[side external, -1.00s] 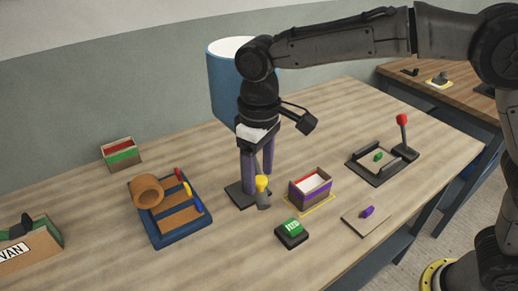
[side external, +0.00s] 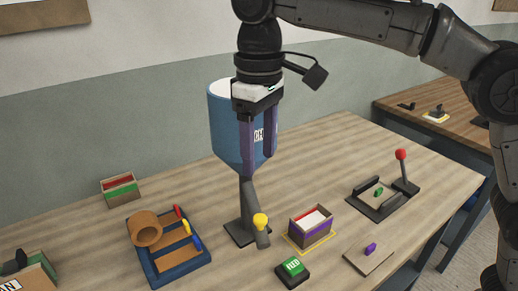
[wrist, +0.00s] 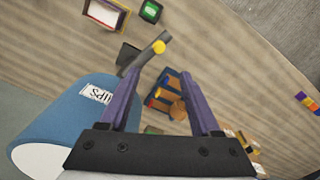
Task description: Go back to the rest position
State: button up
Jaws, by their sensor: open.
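My gripper (side external: 259,166) is open and empty, its purple fingers pointing down. It is in the air above the grey lever (side external: 252,200) with the yellow knob (side external: 260,221), in front of the blue hopper (side external: 225,130). In the wrist view the fingers (wrist: 163,77) stand apart with nothing held between them. The lever and its yellow knob (wrist: 158,47) show beyond the left fingertip in that view. The gripper hides part of the hopper and its label in the side view.
A blue tray (side external: 172,274) with an orange-brown roll is to the left. A box with a purple band (side external: 318,232), a green-topped button (side external: 292,267) and a red-knobbed lever (side external: 401,165) are to the right. A red and green box (side external: 121,190) stands at back left.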

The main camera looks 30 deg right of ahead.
jog(key=s+d+r+m+t, duration=0.1)
jog(key=s+d+r+m, duration=0.15)
jog(key=s+d, duration=0.45)
jog(key=s+d+r+m+t, duration=0.1)
jog(key=s+d+r+t, duration=0.2)
jog(key=d, duration=0.7)
jog(key=s+d+f, duration=0.3)
jog(key=s+f, duration=0.3)
jog(key=f, duration=0.1)
jog(key=s+d+f+m+t, duration=0.1)
jog(key=s+d+f, duration=0.2)
jog(key=s+f, duration=0.3)
notch_tip(320, 180, down, 2)
jog(key=shift+d+f+t, duration=0.2)
jog(key=shift+d+t, duration=0.1)
jog(key=shift+d, duration=0.1)
